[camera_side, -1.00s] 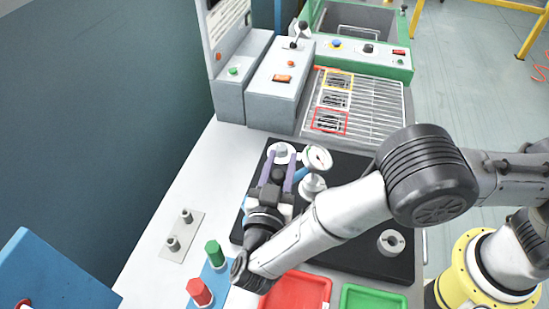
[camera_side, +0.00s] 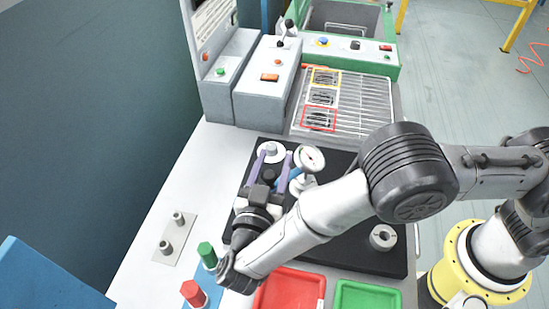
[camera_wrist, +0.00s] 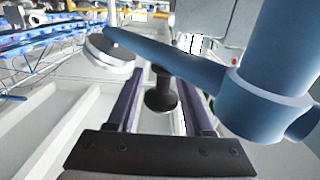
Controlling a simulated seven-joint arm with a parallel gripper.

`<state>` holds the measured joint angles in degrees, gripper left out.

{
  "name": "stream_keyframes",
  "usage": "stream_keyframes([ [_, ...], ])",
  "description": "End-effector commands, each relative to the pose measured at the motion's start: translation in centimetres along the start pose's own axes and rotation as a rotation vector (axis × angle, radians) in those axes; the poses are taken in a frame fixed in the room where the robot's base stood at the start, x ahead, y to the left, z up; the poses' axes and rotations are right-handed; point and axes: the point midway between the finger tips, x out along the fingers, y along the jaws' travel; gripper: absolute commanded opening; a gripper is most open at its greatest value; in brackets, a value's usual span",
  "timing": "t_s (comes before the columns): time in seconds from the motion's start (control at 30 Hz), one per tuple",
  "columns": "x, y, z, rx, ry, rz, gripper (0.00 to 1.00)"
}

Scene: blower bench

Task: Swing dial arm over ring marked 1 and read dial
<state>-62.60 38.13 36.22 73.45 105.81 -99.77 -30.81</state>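A white round dial gauge (camera_side: 309,158) stands over the black plate (camera_side: 345,165). A blue arm runs beside it and also crosses the wrist view (camera_wrist: 180,62). My gripper (camera_side: 272,162) points across the plate, its two purple fingers apart on either side of a black knob (camera_wrist: 160,92). Gaps show between knob and fingers in the wrist view. A pale disc-shaped part (camera_side: 270,148) lies just beyond the fingertips. A grey ring (camera_side: 383,237) sits at the plate's right front. I can read no number on either part, and the dial's reading is too small to tell.
A wire rack (camera_side: 358,105) with coloured frames and grey control boxes (camera_side: 265,85) stand behind the plate. Red tray (camera_side: 290,292), green tray (camera_side: 367,297), and red (camera_side: 194,292) and green (camera_side: 207,254) pegs are in front.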

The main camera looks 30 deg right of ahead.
Motion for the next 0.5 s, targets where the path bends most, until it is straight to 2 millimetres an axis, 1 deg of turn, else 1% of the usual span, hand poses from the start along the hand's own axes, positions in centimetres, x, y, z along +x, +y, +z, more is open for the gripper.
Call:
stream_keyframes([
  [0.27,0.1,-0.1,0.0,-0.001,0.000,-0.011,0.52],
  [0.37,0.2,-0.4,0.0,-0.001,-0.001,-0.053,0.52],
  [0.5,0.7,-1.2,0.0,-0.003,0.000,-0.168,0.52],
])
